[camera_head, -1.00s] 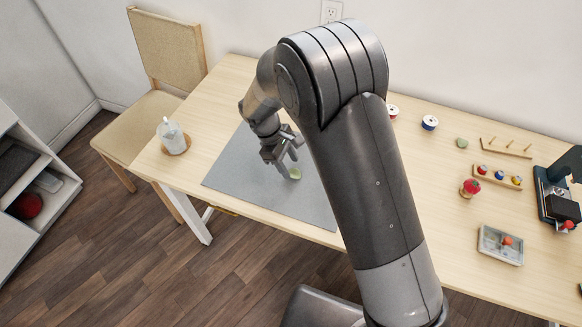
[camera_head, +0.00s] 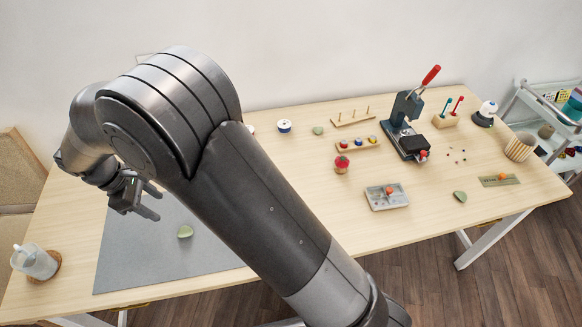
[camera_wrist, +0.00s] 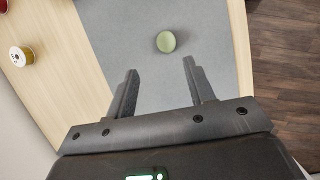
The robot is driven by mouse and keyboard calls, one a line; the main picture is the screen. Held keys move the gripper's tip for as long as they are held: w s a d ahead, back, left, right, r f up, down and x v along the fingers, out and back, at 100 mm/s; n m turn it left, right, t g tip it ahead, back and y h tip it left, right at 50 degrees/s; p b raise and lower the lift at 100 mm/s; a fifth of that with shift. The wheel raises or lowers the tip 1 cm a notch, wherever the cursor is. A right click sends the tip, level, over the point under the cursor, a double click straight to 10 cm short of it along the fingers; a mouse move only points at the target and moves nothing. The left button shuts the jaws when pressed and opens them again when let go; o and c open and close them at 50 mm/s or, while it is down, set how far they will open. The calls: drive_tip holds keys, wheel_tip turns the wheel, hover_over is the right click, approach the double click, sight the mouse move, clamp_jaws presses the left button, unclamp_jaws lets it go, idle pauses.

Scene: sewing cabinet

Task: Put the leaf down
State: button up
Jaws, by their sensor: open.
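A small round green leaf (camera_head: 185,231) lies flat on the grey mat (camera_head: 130,262) on the table. It also shows in the wrist view (camera_wrist: 166,41), ahead of the fingertips and apart from them. My gripper (camera_head: 151,202) is open and empty above the mat, up and to the left of the leaf in the head view. In the wrist view my gripper (camera_wrist: 159,82) has its two fingers spread, with only mat between them.
A jar (camera_head: 35,262) stands on a coaster at the table's left end. Spools, a pincushion (camera_head: 341,163), a tray (camera_head: 386,196), another green piece (camera_head: 460,196) and a press (camera_head: 408,130) stand to the right. Bare mat surrounds the leaf.

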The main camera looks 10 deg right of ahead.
drive_tip(key=d+r+m+t+y, duration=0.15)
drive_tip(key=d+r+m, duration=0.25)
drive_tip(key=d+r, duration=0.55)
drive_tip(key=d+r+m+y, duration=0.2)
drive_tip(key=d+r+m, duration=0.3)
drive_tip(key=d, duration=0.7)
drive_tip(key=s+d+r+m+t, duration=0.2)
drive_tip(key=s+d+m, duration=0.2)
drive_tip(key=s+d, duration=0.3)
drive_tip(key=s+d+r+m+t, duration=0.2)
drive_tip(key=s+d+r+m, duration=0.1)
drive_tip(key=s+d, duration=0.5)
drive_tip(key=shift+d+m+y, duration=0.35)
drive_tip(key=shift+d+m, duration=0.25)
drive_tip(key=shift+o, duration=1.2)
